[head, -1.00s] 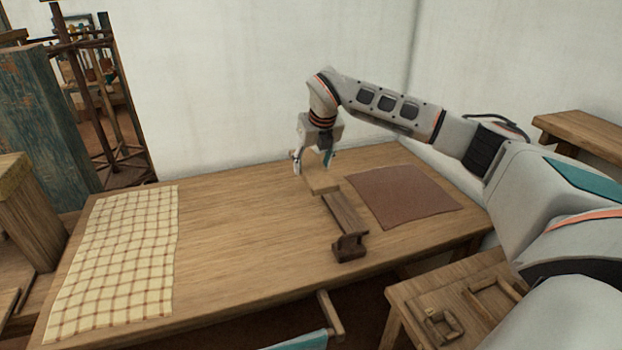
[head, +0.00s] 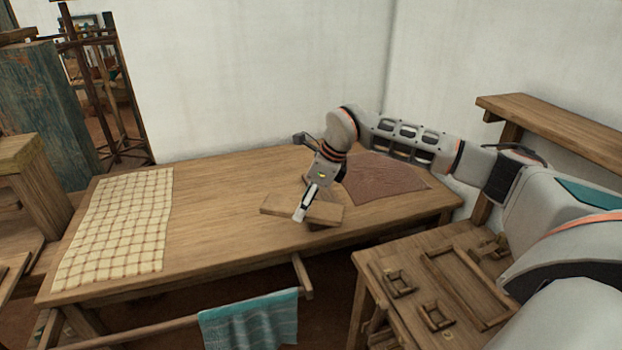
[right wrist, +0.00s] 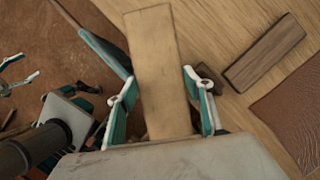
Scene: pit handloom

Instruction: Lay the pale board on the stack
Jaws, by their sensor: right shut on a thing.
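The pale board (right wrist: 158,70) is held lengthwise between the two fingers of my right gripper (right wrist: 163,105), which is shut on it. In the head view the board (head: 276,206) is over the table's front right part, with the gripper (head: 301,213) on it. A darker brown board (right wrist: 265,52) lies right of the pale board in the wrist view, with a small dark block partly visible beside it. I cannot tell whether the pale board touches it. My left gripper (right wrist: 18,72) shows partly at the wrist view's left edge, its fingers apart and empty; the head view does not show it.
A checked cloth (head: 118,225) covers the table's left end, and a brown sheet (head: 385,180) lies at its right. The table's middle (head: 220,190) is clear. A teal cloth (head: 248,320) hangs on the front rail. A side bench (head: 385,262) carries small wooden frames. A shelf (head: 560,120) is at right.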

